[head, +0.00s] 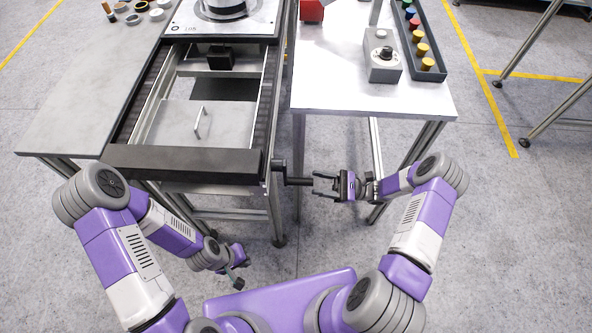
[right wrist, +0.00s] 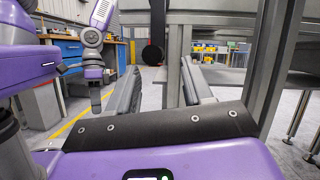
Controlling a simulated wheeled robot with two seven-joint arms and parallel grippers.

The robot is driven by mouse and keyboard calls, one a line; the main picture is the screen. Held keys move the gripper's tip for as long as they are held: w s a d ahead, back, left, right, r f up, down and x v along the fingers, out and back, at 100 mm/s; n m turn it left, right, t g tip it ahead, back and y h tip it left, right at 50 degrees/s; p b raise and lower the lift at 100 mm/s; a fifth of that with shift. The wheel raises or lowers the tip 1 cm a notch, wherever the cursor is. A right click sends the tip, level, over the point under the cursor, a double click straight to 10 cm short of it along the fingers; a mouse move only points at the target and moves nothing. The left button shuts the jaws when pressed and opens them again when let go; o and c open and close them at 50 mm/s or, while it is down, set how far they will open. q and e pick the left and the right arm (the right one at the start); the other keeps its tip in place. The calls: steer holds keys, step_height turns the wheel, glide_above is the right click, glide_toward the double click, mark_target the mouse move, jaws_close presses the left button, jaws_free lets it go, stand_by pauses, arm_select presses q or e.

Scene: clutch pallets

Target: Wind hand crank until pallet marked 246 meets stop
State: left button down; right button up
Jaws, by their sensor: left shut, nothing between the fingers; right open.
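The hand crank (head: 297,181) is at the right front corner of the conveyor, its arm hanging down and its black grip pointing right. My right gripper (head: 325,185) is open just right of the grip's end. In the right wrist view the black crank (right wrist: 154,50) shows between and beyond the open fingers (right wrist: 160,92); nothing is held. My left gripper (head: 238,283) is shut and empty, low in front of the conveyor. A grey pallet (head: 185,28) carries a round metal part at the conveyor's far end; its mark is too small to read surely. A black block (head: 219,57), possibly the stop, sits before it.
The conveyor has dark side rails and a black front beam (head: 185,164). A grey plate with a handle (head: 198,122) lies between the rails. The white table (head: 355,98) at right holds a grey control box (head: 383,66) and a tray of coloured parts (head: 431,72).

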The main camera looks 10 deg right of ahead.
mark_target(294, 180)
steer(key=x, duration=0.7)
steer(key=shift+s+a+r+b, duration=0.2)
steer(key=shift+s+b, duration=0.1)
steer(key=shift+s, duration=0.05)
jaws_close()
